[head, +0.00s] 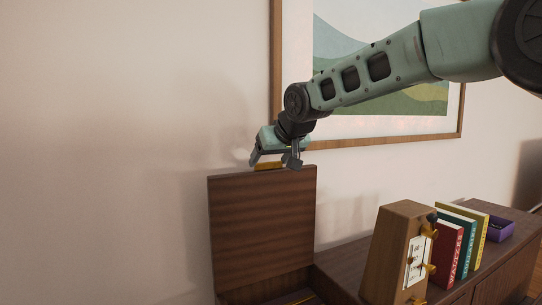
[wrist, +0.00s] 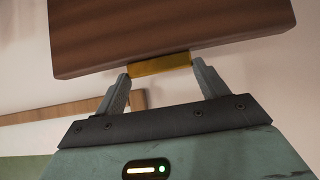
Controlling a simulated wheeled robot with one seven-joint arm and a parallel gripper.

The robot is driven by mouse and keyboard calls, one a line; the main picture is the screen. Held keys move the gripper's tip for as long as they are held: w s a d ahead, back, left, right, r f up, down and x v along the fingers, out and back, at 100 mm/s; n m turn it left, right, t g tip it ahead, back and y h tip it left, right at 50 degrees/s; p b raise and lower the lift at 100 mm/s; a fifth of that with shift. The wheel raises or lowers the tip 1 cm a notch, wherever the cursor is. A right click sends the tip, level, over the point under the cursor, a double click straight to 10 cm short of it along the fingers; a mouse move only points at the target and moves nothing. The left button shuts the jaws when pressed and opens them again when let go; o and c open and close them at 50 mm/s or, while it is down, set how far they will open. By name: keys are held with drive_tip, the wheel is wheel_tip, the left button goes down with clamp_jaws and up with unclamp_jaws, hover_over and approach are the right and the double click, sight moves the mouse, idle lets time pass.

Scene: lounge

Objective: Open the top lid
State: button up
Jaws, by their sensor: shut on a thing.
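The top lid (head: 262,225) is a dark brown wooden panel standing about upright at the left end of the cabinet (head: 345,270). It also shows in the wrist view (wrist: 170,30). A brass handle (wrist: 160,66) is on the lid's upper edge. My gripper (head: 272,162) is at that edge, and its two fingers (wrist: 160,80) are shut on the brass handle, one on each side. The opening under the lid is mostly below the picture; only a thin brass-coloured line shows at the bottom.
On the cabinet top stand a wooden metronome-like box (head: 390,252), upright books (head: 450,250) in red, teal and yellow, and a small purple box (head: 498,229). A framed picture (head: 274,80) hangs on the wall behind my arm. The wall left of the lid is bare.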

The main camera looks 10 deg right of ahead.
drive_tip(key=shift+r, duration=0.4)
drive_tip(key=o, duration=1.4)
drive_tip(key=shift+f, duration=0.25)
drive_tip(key=b+v, duration=0.7)
drive_tip(key=v, duration=1)
drive_tip(key=shift+s+d+r, duration=0.1)
drive_tip(key=shift+s+d, duration=0.05)
drive_tip(key=shift+s, duration=0.1)
